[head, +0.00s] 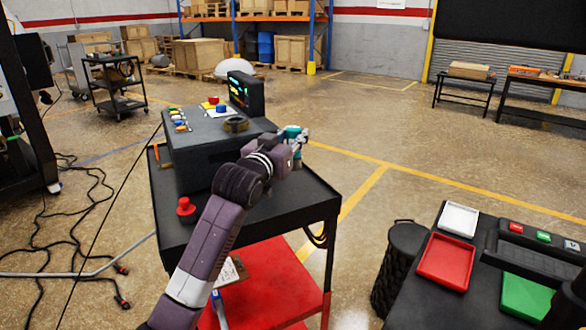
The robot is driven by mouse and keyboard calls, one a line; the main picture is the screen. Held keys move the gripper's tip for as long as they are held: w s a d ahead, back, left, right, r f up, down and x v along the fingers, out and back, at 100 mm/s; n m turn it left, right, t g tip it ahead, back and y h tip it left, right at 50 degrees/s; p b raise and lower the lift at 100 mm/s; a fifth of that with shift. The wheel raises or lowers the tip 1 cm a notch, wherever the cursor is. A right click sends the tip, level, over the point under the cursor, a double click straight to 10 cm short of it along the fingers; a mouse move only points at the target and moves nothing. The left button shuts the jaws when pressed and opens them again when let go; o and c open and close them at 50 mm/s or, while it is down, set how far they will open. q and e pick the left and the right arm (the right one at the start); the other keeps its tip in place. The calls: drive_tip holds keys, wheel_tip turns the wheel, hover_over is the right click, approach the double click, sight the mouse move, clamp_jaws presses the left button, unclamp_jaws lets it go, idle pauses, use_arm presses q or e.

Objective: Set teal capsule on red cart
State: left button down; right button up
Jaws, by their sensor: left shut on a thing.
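The teal capsule (291,131) is small and partly hidden by my left gripper (298,140), which is shut on it. They show over the far right part of the red cart, beside the grey machine. I cannot tell whether the capsule touches the cart top. The red cart has a black top tray (318,198) and a red lower shelf (283,285). My left arm reaches in from the bottom across the cart. My right gripper is not in view.
A grey control box (190,155) with buttons and a small screen (245,95) fills much of the cart top. A red knob (186,206) stands near its front. At right, a black table holds a red tray (446,262) and a white tray (459,220). Cables (70,220) lie on the floor at left.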

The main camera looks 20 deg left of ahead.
use_arm(q)
wheel_tip(320, 180, down, 5)
drive_tip(key=shift+r, duration=0.1)
wheel_tip(320, 180, down, 4)
drive_tip(key=shift+f, duration=0.1)
drive_tip(key=c, duration=1.9)
unclamp_jaws()
drive_tip(key=o, duration=0.4)
drive_tip(key=shift+c, duration=0.2)
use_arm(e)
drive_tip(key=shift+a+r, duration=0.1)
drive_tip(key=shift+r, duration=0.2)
use_arm(q)
drive_tip(key=s+a+b, duration=0.1)
drive_tip(key=s, duration=1.1)
drive_tip(key=shift+a, duration=0.15)
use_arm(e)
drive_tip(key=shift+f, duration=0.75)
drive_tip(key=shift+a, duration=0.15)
